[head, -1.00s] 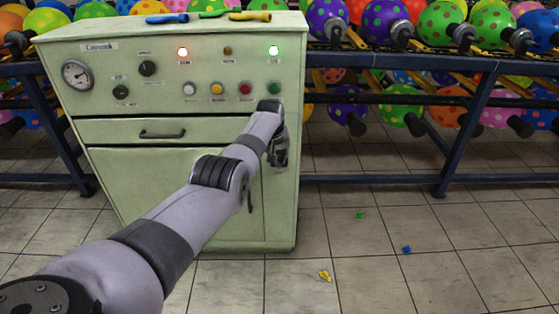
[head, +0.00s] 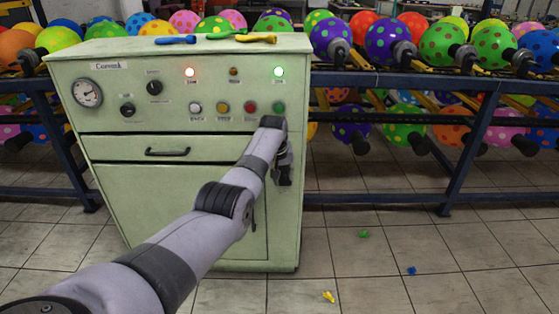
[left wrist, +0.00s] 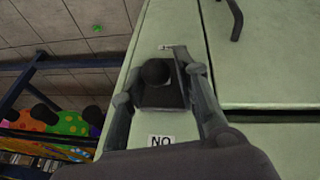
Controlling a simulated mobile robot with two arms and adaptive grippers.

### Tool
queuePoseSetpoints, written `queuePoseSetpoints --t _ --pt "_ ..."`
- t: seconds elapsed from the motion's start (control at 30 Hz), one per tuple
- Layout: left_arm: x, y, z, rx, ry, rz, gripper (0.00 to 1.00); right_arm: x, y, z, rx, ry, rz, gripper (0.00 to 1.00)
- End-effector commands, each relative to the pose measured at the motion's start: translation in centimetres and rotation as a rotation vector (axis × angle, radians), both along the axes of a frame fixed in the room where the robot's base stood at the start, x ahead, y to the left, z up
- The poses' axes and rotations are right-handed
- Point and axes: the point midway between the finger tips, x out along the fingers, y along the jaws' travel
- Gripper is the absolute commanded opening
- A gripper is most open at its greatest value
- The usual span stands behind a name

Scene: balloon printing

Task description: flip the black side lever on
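The pale green cabinet (head: 181,216) stands ahead, with a control panel on its front. In the left wrist view, the black side lever (left wrist: 157,72) shows as a round knob on a dark base on the cabinet's narrow side. A label reading "ON" upside down (left wrist: 162,140) is below it in that picture, and a small label is above it. My left gripper (head: 283,168) is at the cabinet's right side and hides the lever in the head view. In the left wrist view, its fingers (left wrist: 162,75) are apart, one on each side of the lever; contact is unclear. My right gripper is not in view.
Blue racks (head: 452,150) with dotted balloons stand behind and to the right. Small coloured scraps (head: 329,296) lie on the tiled floor, which is otherwise clear at the right front.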

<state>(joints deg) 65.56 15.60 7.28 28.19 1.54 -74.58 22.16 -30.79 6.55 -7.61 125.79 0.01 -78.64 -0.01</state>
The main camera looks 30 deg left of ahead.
Motion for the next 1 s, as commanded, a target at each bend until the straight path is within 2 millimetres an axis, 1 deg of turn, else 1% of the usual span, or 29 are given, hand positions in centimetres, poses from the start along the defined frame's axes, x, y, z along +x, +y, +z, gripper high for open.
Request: queuePoseSetpoints --t 0.17,0.5,0.63,0.8,1.0 --pt "-0.7 -0.2 1.6 0.001 -0.003 -0.001 0.29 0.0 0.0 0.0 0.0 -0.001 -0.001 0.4" --pt "-2.5 -0.6 6.9 0.001 -0.004 -0.001 0.29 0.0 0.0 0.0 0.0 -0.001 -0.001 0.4" --pt "-3.2 -0.7 8.6 0.0 -0.002 0.0 0.29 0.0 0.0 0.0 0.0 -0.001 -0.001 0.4" --pt "-3.6 -0.8 9.7 -0.001 0.001 0.0 0.29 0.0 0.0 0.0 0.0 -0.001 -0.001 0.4" --pt "-3.7 -0.8 9.8 -0.001 0.001 0.0 0.29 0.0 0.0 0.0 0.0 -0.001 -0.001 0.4"
